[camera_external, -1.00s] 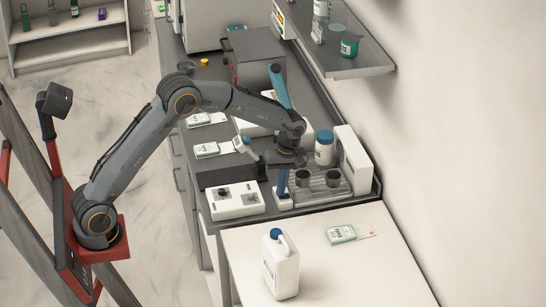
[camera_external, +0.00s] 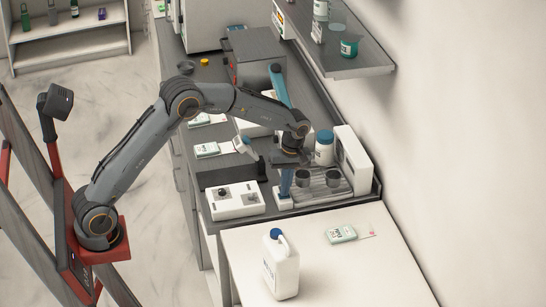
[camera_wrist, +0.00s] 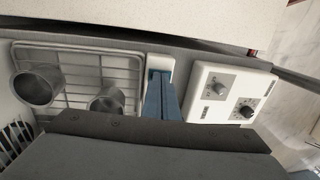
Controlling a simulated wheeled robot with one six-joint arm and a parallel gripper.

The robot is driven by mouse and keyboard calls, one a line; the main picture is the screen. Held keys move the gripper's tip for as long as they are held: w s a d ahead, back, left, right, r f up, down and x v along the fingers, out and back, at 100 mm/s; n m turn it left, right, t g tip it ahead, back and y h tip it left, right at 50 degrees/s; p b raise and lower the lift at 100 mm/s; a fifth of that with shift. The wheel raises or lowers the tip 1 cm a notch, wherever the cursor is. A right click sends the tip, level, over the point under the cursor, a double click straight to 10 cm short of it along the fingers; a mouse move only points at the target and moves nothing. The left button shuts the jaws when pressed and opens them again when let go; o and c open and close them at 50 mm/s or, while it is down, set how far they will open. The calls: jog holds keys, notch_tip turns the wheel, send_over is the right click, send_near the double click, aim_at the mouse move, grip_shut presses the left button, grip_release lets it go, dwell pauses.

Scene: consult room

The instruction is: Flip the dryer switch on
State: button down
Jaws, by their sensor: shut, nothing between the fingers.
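My gripper (camera_external: 284,192) points down with its blue fingers together and empty. The fingertips are over or against a small white block (camera_external: 283,203) between a knobbed box and a wire rack. Contact is unclear. In the wrist view the fingers (camera_wrist: 160,80) cover most of this block (camera_wrist: 160,62); any switch on it is hidden. A white upright unit (camera_external: 350,160) stands behind the rack; I cannot tell which of these is the dryer.
Two dark cups stand on the wire rack (camera_wrist: 105,72) beside my fingers. A blue-capped jar (camera_external: 324,150) stands close behind. A white jug (camera_external: 280,266) and a test pack (camera_external: 341,234) are on the front white table. A shelf (camera_external: 350,68) overhangs at the back right.

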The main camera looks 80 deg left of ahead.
jog(key=shift+r, duration=0.1)
notch_tip(320, 180, up, 14)
jog(key=w+b, duration=0.1)
jog(key=shift+w, duration=0.4)
jog(key=shift+s+b, duration=0.15)
jog(key=shift+b, duration=0.65)
jog(key=shift+s+b, duration=0.55)
jog(key=shift+b, duration=0.7)
jog(key=p, duration=0.4)
send_near(290, 196)
jog(key=s+f, duration=0.1)
jog(key=f, duration=0.1)
jog(key=s+f, duration=0.1)
jog(key=f, duration=0.1)
jog(key=s+f, duration=0.2)
jog(key=shift+a, duration=0.35)
